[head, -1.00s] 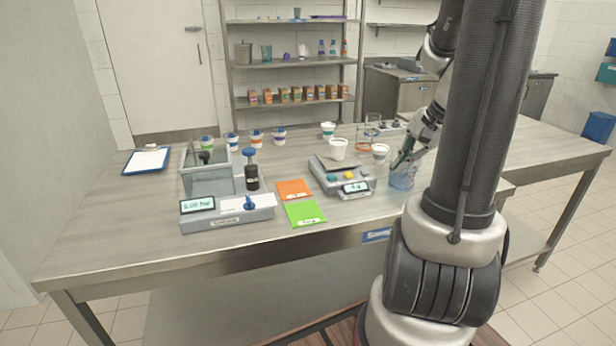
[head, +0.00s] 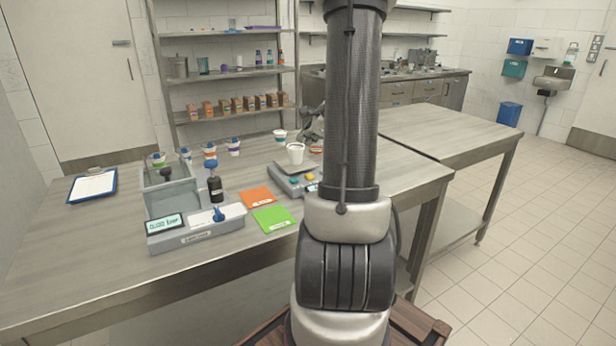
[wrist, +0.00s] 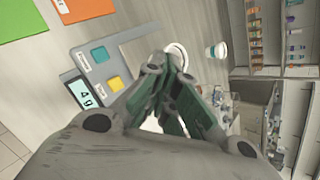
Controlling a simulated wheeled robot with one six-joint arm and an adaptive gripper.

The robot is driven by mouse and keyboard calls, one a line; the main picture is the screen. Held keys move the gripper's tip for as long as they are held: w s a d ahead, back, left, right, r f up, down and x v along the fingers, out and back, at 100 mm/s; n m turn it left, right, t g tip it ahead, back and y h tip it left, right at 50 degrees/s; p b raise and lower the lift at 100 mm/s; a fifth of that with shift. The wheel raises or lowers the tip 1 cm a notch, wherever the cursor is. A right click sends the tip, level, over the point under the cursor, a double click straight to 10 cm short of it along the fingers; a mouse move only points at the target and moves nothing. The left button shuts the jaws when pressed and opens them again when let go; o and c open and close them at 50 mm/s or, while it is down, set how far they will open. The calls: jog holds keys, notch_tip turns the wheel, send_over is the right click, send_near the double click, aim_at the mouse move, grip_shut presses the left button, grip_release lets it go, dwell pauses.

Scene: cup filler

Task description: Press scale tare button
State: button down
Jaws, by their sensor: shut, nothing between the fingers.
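The scale (head: 284,184) is a grey unit on the table, partly hidden by my arm in the head view. A white cup (head: 295,154) stands on it. In the wrist view the scale's panel (wrist: 98,72) has a teal button (wrist: 100,54), a yellow button (wrist: 115,83) and a display (wrist: 84,94) that seems to read 4 g. The small labels beside the buttons are too blurred to read. My gripper (wrist: 168,62) is shut and empty, its tips to the right of both buttons in the wrist view.
Orange (head: 257,197) and green (head: 273,218) cards lie left of the scale. A grey device with a lever (head: 196,232), a dark bottle (head: 215,188) and a clipboard (head: 93,186) are farther left. The table's right part (head: 440,130) is clear.

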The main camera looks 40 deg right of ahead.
jog(key=shift+f, duration=4.45)
jog(key=shift+f, duration=0.15)
jog(key=shift+f, duration=0.25)
jog(key=shift+f, duration=0.45)
jog(key=shift+r, duration=0.9)
jog(key=shift+r, duration=2.5)
